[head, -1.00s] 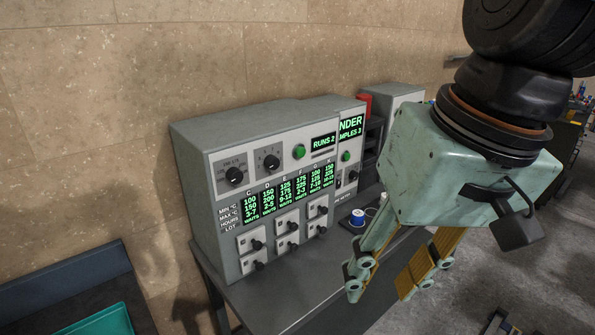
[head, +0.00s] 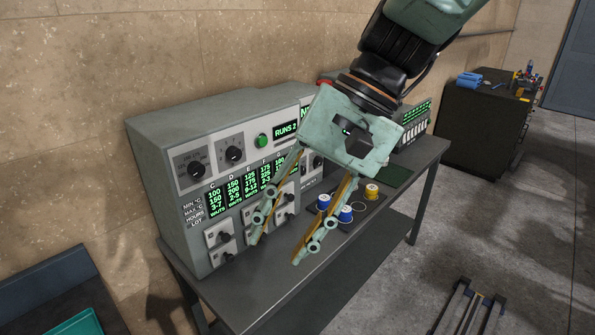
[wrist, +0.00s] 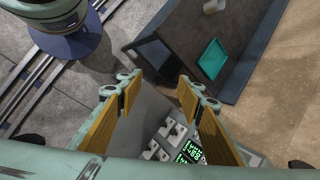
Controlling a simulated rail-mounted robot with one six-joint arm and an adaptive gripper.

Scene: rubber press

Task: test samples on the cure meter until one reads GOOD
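My gripper (head: 279,252) is open and empty in front of the large grey panel machine (head: 165,135), over its bench top. Both fingers point down, and the wrist view shows nothing between them (wrist: 152,100). The panel reads RUNS 2 and lists columns of temperatures and hours. A second grey machine stands behind it, its display mostly hidden by my gripper. Two blue-and-white samples (head: 323,202) (head: 346,214) and one yellow-topped sample (head: 371,191) stand on a dark tray to the right of my gripper. I cannot tell which machine is the cure meter.
The bench (head: 345,262) is clear in front of the panel. A dark green mat (head: 398,178) lies beyond the samples. A dark cabinet (head: 484,123) with blue items stands at back right. A teal tray (wrist: 212,59) lies on a dark surface to the side.

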